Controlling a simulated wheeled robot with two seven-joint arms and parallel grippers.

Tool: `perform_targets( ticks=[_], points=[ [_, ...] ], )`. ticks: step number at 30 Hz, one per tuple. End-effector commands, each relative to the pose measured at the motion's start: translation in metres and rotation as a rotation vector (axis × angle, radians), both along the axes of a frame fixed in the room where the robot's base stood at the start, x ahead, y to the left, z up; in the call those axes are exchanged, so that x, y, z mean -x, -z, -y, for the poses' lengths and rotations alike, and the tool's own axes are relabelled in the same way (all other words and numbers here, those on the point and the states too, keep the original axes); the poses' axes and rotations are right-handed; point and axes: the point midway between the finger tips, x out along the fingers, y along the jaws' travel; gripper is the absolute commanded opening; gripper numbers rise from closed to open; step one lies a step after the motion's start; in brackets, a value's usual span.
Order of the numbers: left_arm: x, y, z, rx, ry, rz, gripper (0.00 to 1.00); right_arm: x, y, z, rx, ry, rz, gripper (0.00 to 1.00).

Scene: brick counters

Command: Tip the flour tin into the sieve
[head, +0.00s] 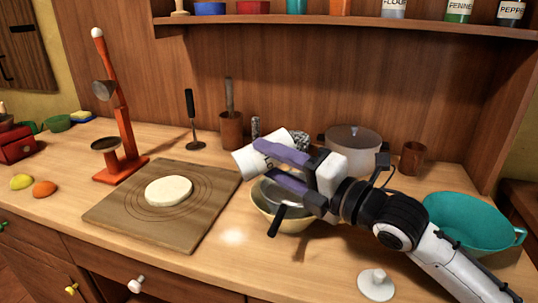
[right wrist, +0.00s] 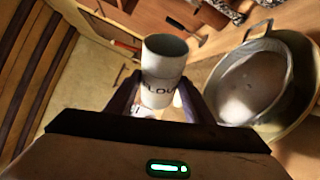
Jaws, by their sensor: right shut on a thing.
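My right gripper (head: 284,165) is shut on the white flour tin (head: 250,161), which lies tilted well over, nearly on its side, in the head view. The tin also shows between the fingers in the right wrist view (right wrist: 163,72), with part of its dark lettering. The grey sieve (right wrist: 243,92) rests on a cream bowl (head: 287,224), below the gripper and partly hidden by it in the head view. A pale patch shows inside the sieve; I cannot tell whether it is flour. My left gripper is not in view.
A wooden board (head: 123,217) with a round of dough (head: 169,191) lies to the left. An orange scale (head: 123,135) stands behind it. A lidded pot (head: 352,145) is behind the arm, a teal colander (head: 462,222) at the right.

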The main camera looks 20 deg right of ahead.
Motion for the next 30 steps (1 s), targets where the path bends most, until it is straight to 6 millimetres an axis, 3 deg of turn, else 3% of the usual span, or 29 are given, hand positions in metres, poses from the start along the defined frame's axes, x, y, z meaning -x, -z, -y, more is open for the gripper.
perform_targets(
  ticks=[8,10,15,24,30],
  points=[
    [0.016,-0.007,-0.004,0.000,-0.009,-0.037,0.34,0.000,0.005,0.000,0.470,-0.003,0.056,0.16],
    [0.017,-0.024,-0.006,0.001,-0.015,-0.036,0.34,0.000,0.000,0.005,0.559,-0.002,0.062,0.16],
    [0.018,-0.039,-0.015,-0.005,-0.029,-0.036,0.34,-0.001,0.003,0.010,0.705,-0.003,0.078,0.16],
    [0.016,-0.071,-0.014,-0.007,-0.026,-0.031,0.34,-0.002,0.004,0.016,0.898,-0.002,0.099,0.16],
    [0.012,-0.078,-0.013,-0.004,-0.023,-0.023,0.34,-0.003,0.008,0.021,1.048,0.000,0.117,0.16]
  ],
)
